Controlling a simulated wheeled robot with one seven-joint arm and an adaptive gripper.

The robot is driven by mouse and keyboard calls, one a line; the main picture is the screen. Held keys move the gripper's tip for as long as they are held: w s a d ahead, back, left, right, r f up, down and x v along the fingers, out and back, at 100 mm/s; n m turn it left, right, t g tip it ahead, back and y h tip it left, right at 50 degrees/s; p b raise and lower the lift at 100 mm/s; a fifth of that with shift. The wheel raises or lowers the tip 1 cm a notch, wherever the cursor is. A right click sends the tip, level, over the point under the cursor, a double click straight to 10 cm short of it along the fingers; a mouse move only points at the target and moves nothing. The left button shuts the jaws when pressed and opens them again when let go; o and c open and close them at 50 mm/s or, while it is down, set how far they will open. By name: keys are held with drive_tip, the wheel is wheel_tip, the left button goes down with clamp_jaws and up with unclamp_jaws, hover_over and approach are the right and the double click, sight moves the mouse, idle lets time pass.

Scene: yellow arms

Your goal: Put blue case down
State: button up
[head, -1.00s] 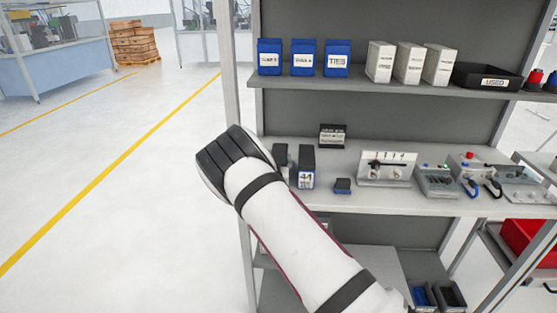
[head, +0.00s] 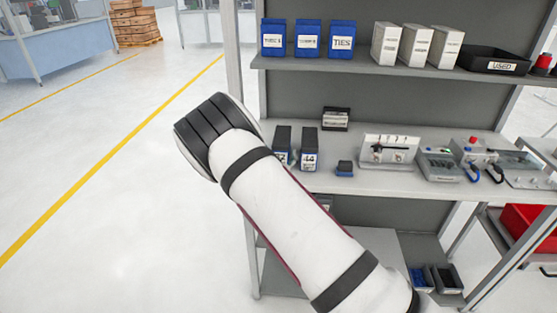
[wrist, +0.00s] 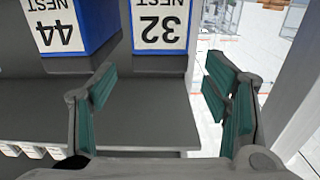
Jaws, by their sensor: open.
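A blue case (wrist: 162,24) with a white label reading "NEST 32" appears upside down at the top of the wrist view. A second blue case (wrist: 70,26) labelled "NEST 44" stands beside it, on the left there. In the head view the 32 case (head: 282,143) and the 44 case (head: 309,148) stand upright on the grey middle shelf (head: 375,181), dark on top. My gripper (wrist: 160,80) is open and empty, its teal-padded fingers apart. The 32 case is beyond the fingertips, with bare shelf between. My arm hides the gripper in the head view.
Blue bins (head: 308,39) stand on the upper shelf (head: 365,67). A shelf post (head: 233,60) rises at the left. Floor to the left is clear.

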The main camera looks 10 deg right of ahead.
drive_tip(key=v, duration=0.3)
drive_tip(key=shift+s, duration=0.1)
drive_tip(key=s+r+g+y, duration=0.3)
drive_tip(key=s+r+g, duration=0.1)
drive_tip(key=s+r, duration=0.5)
drive_tip(key=s+r+g+y, duration=0.35)
drive_tip(key=s+r, duration=0.35)
drive_tip(key=r, duration=0.4)
drive_tip(key=s+d+r+n+g, duration=0.1)
drive_tip(key=s+r+g, duration=0.1)
drive_tip(key=s, duration=1.2)
drive_tip(key=s+d+r+n+g, duration=0.2)
drive_tip(key=s, duration=1.2)
drive_tip(key=shift+s+d+r+n+h, duration=0.15)
drive_tip(key=shift+s+r+n+h, duration=0.15)
drive_tip(key=shift+s+r+h, duration=0.15)
